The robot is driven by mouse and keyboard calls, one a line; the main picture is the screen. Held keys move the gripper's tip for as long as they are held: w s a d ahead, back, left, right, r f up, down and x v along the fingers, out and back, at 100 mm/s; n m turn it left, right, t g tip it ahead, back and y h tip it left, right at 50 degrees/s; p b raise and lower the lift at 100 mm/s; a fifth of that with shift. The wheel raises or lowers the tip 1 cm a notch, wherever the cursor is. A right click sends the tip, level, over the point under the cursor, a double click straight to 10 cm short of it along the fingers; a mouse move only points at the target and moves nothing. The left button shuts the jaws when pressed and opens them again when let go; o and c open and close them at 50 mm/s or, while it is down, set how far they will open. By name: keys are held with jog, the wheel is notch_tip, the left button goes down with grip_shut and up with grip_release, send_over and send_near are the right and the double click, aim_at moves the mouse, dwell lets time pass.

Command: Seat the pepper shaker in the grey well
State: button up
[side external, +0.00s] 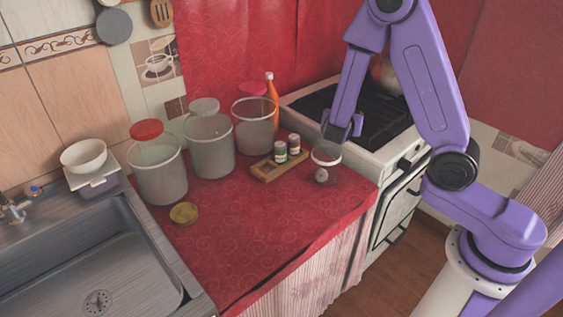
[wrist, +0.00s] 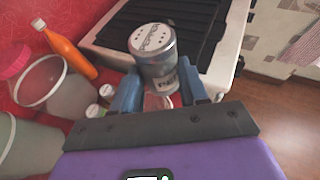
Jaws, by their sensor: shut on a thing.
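The pepper shaker (wrist: 157,62) is a silver-grey can with a perforated pale top and a partly hidden label beginning with "P". My gripper (wrist: 160,84) is shut on it, one blue finger on each side, in the wrist view. In the side view my gripper (side external: 342,127) hangs above the counter's right part, near the stove; the shaker is hard to make out there. I cannot make out a grey well clearly.
A small clear, pale-rimmed vessel (side external: 326,155) stands below the gripper, right of the rack. Clear canisters (side external: 209,145) and an orange bottle (side external: 271,98) stand behind and left. The stove (side external: 385,152) is at right. Red cloth is free at the front.

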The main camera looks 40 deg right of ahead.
jog(key=w+a+f+n+t+y, duration=0.35)
jog(key=a+f, duration=0.35)
jog(key=a, duration=0.5)
send_over(266, 166)
jog(key=s+a, duration=0.3)
jog(key=s, duration=0.2)
jog(key=shift+n+h, duration=0.25)
notch_tip(266, 166, down, 9)
jog(key=shift+w+f, duration=0.45)
jog(key=shift+f, duration=0.1)
jog(key=shift+w+f, duration=0.1)
jog(key=shift+f, duration=1.45)
jog(key=shift+f, duration=0.1)
jog(key=o, duration=1.1)
